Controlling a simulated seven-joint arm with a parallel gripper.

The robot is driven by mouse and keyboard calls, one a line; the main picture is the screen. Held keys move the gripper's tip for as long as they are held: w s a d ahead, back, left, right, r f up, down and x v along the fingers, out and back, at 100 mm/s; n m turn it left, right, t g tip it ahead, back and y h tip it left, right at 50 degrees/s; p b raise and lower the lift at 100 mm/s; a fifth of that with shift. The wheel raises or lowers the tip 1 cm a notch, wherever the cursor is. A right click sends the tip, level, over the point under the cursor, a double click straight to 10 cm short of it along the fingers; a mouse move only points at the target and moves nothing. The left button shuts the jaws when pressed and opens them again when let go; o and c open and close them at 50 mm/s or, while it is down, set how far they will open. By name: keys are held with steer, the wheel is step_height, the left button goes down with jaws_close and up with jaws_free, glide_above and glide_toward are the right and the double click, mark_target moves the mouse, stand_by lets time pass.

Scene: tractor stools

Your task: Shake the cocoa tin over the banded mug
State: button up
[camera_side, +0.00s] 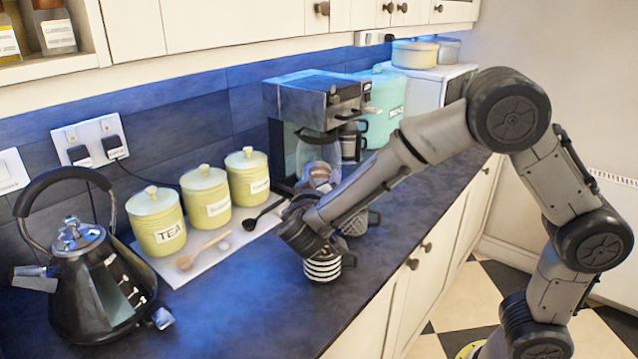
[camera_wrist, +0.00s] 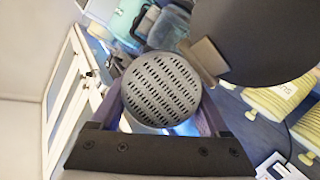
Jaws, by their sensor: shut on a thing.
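The banded mug (camera_side: 323,268), with black and white stripes, stands on the dark worktop. My gripper (camera_side: 305,228) is just above it, close over its rim. In the wrist view my gripper (camera_wrist: 160,105) is shut on a round grey thing with a slotted top, which I take to be the cocoa tin (camera_wrist: 160,88). The slotted face is turned towards the wrist camera. The tin is mostly hidden by my gripper in the side view, so its exact tilt is hard to tell. The mug's inside is hidden.
A patterned mug (camera_side: 354,225) stands just behind. Yellow canisters (camera_side: 205,200) and spoons are on a pale board at left; a black kettle (camera_side: 95,275) is nearer. A coffee machine (camera_side: 315,110) stands behind. A large dark disc (camera_wrist: 260,40) fills the wrist view's upper right. Front worktop is clear.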

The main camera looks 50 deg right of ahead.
steer(key=shift+g+y, duration=0.5)
steer(key=shift+f, duration=0.1)
